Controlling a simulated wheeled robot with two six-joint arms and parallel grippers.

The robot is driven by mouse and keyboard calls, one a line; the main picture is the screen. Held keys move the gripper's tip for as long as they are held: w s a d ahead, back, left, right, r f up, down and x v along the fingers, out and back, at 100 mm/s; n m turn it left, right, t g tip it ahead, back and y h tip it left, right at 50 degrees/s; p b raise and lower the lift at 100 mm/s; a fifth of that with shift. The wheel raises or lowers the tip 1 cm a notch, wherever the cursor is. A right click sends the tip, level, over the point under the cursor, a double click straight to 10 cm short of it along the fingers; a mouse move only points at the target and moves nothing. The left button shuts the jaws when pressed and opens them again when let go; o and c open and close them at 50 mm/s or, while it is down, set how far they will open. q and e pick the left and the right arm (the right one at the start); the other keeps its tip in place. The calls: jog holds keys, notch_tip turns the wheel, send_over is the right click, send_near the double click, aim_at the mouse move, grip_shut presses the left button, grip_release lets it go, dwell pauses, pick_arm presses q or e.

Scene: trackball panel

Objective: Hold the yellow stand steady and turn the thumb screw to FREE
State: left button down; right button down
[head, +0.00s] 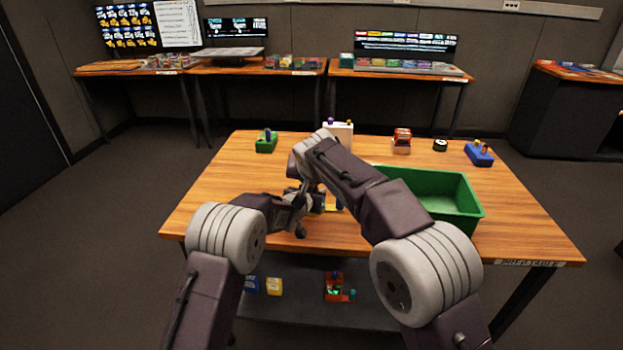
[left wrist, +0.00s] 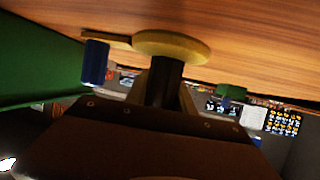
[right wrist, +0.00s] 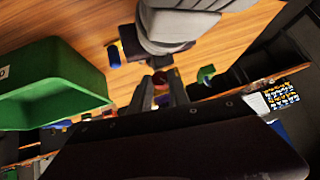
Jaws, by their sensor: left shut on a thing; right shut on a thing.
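The yellow stand (left wrist: 190,45) shows in the left wrist view as a round yellow base on the wood table, with a dark post. A yellow tab at its left bears a blue piece (left wrist: 95,62). My left gripper (left wrist: 166,88) is shut on the dark post. In the head view only a bit of yellow base (head: 332,208) shows beside my left gripper (head: 316,201). My right gripper (right wrist: 162,82) is shut on a small dark red round piece, apparently the thumb screw (right wrist: 161,79). In the head view my right arm hides it. No FREE mark is legible.
A green bin (head: 478,211) stands right of my right arm. A green block (head: 266,143), a white box (head: 344,133), a red-topped item (head: 402,140) and a blue block (head: 479,154) stand along the table's far side. The table's left part is clear.

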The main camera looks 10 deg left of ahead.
jog(key=shift+h, duration=0.3)
jog(key=c, duration=1.2)
grip_release()
jog(key=v, duration=1.2)
jog(key=shift+w, duration=0.1)
